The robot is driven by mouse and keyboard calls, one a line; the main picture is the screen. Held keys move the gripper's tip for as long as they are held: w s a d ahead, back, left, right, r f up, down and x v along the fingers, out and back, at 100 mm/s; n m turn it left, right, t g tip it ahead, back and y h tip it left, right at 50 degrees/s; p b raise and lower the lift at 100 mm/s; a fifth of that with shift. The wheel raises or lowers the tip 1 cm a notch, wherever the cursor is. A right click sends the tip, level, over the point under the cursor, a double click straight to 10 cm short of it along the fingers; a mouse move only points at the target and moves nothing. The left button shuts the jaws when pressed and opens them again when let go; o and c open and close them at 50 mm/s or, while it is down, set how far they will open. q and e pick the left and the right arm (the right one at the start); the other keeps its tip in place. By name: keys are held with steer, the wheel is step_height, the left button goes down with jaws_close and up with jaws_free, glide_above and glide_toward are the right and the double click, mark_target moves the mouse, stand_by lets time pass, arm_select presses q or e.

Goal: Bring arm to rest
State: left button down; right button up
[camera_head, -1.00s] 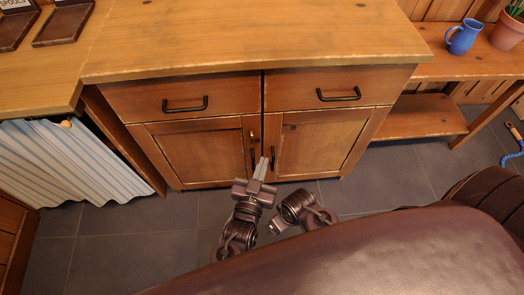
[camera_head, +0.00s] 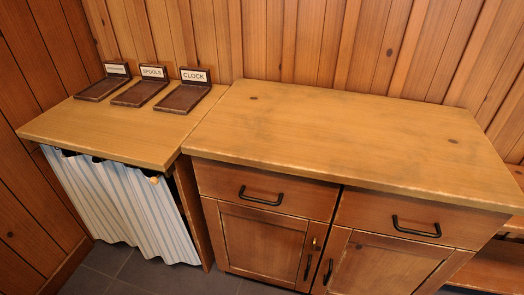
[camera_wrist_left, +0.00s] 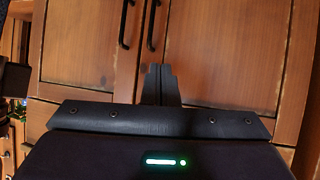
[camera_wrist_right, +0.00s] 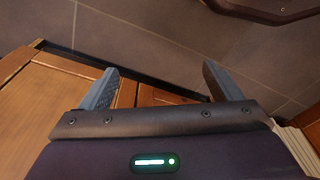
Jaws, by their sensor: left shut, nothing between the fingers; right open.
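My left gripper (camera_wrist_left: 159,84) shows in the left wrist view, its fingers shut together with nothing between them. It is in front of the cabinet doors (camera_wrist_left: 210,55), below two black door handles. My right gripper (camera_wrist_right: 158,82) shows in the right wrist view with its fingers wide apart and empty. Below and beyond it are the dark tiled floor and wooden panels. Neither gripper is in the head view, so how the arms stand relative to each other is hidden there.
In the head view a wooden cabinet (camera_head: 340,135) with a bare top, two drawers and two shut doors stands ahead. To its left a lower counter (camera_head: 100,130) bears three dark labelled trays, one reading CLOCK (camera_head: 183,98). A striped curtain (camera_head: 120,205) hangs below it.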

arm_select(q)
steer(key=s+a+f+n+g+y, duration=0.1)
steer(key=s+a+f+g+y, duration=0.15)
steer(key=a, duration=0.45)
steer(key=s+a+f+n+g+y, duration=0.1)
steer(key=s+a+f+g, duration=0.2)
steer(key=a, duration=0.4)
steer(key=s+a+f+n+g+y, duration=0.1)
steer(key=s+a+g+y, duration=0.15)
steer(key=s+a, duration=0.35)
steer(key=s+a+f+p, duration=0.3)
steer(key=s+f+p, duration=0.1)
steer(key=s+p, duration=0.4)
steer(key=s+a+f+g+p, duration=0.1)
steer(key=s+a+f+p, duration=0.2)
steer(key=s+p, duration=0.5)
steer(key=shift+a+f, duration=0.2)
steer(key=shift+f, duration=0.25)
arm_select(e)
steer(key=s+d+f, duration=0.2)
steer(key=s+f, duration=0.2)
steer(key=s, duration=0.5)
steer(key=s+d+f, duration=0.3)
steer(key=s, duration=0.6)
steer(key=shift+d+f, duration=0.35)
steer(key=shift+f, duration=0.05)
steer(key=shift+c, duration=0.2)
